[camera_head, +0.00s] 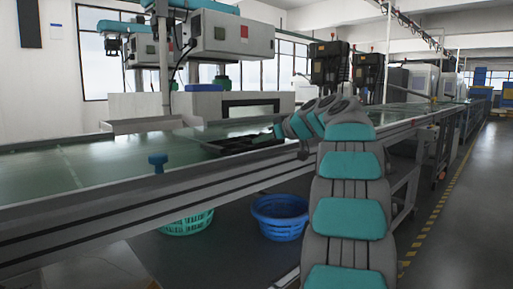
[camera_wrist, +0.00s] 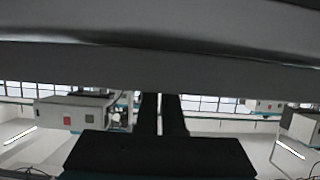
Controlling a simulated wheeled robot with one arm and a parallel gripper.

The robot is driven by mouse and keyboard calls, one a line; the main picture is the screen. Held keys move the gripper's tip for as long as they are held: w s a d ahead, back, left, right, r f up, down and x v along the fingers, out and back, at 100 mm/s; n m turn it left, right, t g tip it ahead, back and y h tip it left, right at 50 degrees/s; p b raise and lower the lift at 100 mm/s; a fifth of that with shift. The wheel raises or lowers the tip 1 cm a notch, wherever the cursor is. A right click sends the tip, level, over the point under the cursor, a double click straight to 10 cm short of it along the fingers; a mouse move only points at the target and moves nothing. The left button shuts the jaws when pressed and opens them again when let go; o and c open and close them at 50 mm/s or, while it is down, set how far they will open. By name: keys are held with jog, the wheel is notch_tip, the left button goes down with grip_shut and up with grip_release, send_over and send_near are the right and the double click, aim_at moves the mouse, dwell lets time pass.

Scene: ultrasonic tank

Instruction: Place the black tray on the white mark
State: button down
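The black tray (camera_head: 236,146) is a shallow dark tray on or just above the green worktop, left of my arm's end in the head view. My gripper (camera_head: 272,134) is at the tray's right side, small and dark there. In the wrist view, its two dark fingers (camera_wrist: 160,100) stand close together with a narrow gap between them. Their tips meet a wide dark grey band across the top, which may be the tray close up. I cannot tell whether the fingers grip the rim. I cannot make out the white mark.
The long green worktop (camera_head: 95,168) has free room at left. A blue knob (camera_head: 158,160) stands on its front edge. White machines (camera_head: 232,38) hang over the back. A blue basket (camera_head: 282,222) and a green basket (camera_head: 188,224) stand on the floor below.

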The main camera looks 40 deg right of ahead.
jog(key=shift+f, duration=0.3)
jog(key=c, duration=1)
grip_release()
jog(key=shift+c, duration=0.2)
jog(key=shift+r+p, duration=0.1)
jog(key=shift+p, duration=0.35)
